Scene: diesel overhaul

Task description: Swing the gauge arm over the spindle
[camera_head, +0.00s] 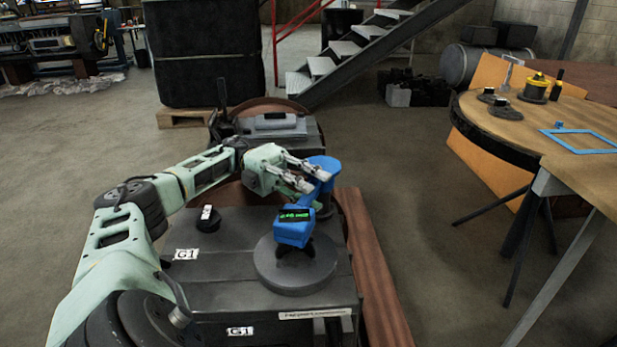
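The blue gauge arm (322,170) stands at the back right of the dark bench block, on a dark round post. A blue gauge head (294,229) with a lit green display sits in front of it, above a round grey disc (295,272). A dark part shows under the head; I cannot tell whether this is the spindle. My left gripper (318,182) reaches in from the left with its fingers apart, at the left side of the blue arm. I cannot tell whether they touch it. My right gripper is not in view.
A wooden round table (490,125) with a blue frame (585,141) and a yellow-topped part (536,88) stands at right. Open floor (420,240) lies between.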

